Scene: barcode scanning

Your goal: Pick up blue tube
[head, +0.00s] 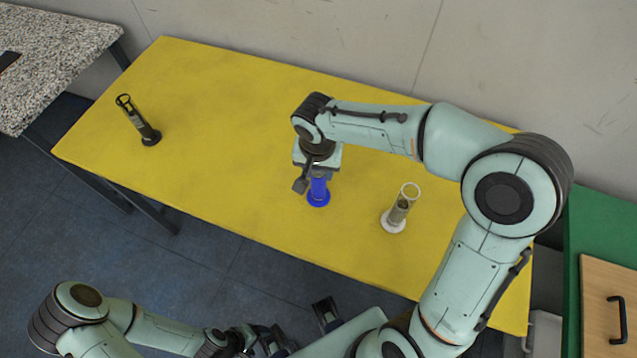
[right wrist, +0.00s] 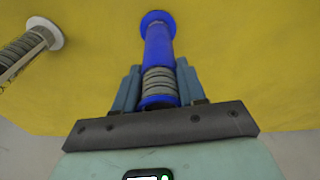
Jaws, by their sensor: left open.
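The blue tube (head: 319,189) stands upright on its round blue base on the yellow table, near the table's middle. My right gripper (head: 318,172) reaches down over it from above. In the right wrist view the blue tube (right wrist: 159,48) lies between the two fingers of the gripper (right wrist: 160,85). The fingers press close on both sides with no clear gap. A grey coiled part shows inside the tube near the fingers. My left gripper (head: 275,339) is open and empty low in the head view, in front of the table and away from the tubes.
A white-based clear tube (head: 395,221) stands right of the blue one and also shows in the right wrist view (right wrist: 42,36). A black tube (head: 145,130) stands at the far left. The yellow table (head: 220,130) is clear between them.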

